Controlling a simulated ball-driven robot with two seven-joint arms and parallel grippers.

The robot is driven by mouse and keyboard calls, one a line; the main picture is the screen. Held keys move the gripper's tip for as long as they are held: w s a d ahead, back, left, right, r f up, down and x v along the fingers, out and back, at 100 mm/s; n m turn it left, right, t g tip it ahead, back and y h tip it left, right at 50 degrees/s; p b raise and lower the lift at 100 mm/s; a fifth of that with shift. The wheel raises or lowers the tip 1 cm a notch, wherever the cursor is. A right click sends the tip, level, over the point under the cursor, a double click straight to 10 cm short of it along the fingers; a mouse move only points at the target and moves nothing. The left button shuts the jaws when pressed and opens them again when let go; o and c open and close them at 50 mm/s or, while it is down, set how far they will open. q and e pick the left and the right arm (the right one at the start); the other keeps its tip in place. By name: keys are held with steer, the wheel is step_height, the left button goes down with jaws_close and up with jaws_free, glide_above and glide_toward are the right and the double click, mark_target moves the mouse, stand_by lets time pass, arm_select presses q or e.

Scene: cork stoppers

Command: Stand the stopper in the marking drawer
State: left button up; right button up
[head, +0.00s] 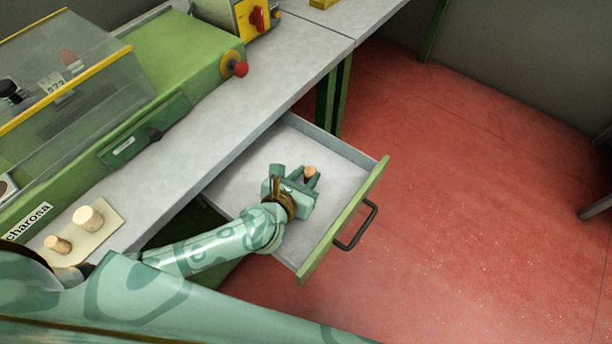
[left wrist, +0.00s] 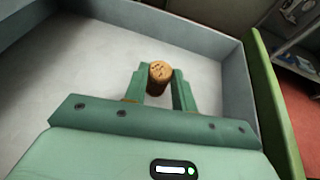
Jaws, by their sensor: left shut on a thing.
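A small cork stopper (head: 310,172) is between the fingertips of my left gripper (head: 300,180), which is shut on it. In the left wrist view the stopper (left wrist: 159,74) sits upright between the two green fingers (left wrist: 159,88), its marked round end facing up toward the camera. The marking drawer (head: 344,190) is pulled open under the bench, and the gripper and stopper are inside its outline, over the pale drawer floor. The drawer floor also shows in the left wrist view (left wrist: 80,75). Whether the stopper touches the floor I cannot tell. My right gripper is not in view.
Two more corks, a larger one (head: 88,218) and a smaller one (head: 58,244), are on a beige board (head: 100,240) on the grey bench (head: 190,150). A green machine (head: 170,60) stands on the bench. The drawer's green front with a dark handle (head: 356,224) faces the red floor.

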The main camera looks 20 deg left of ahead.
arm_select(q)
steer(key=o, duration=0.6)
steer(key=shift+s+f, duration=0.1)
steer(key=shift+c, duration=0.2)
steer(key=o, duration=0.4)
steer(key=shift+c, duration=0.2)
steer(key=shift+r, duration=0.3)
steer(key=p+v, duration=0.2)
steer(key=v, duration=0.9)
steer(key=shift+s+a+r+p, duration=0.1)
steer(key=shift+s+r+p, duration=0.05)
steer(key=shift+s+p, duration=0.2)
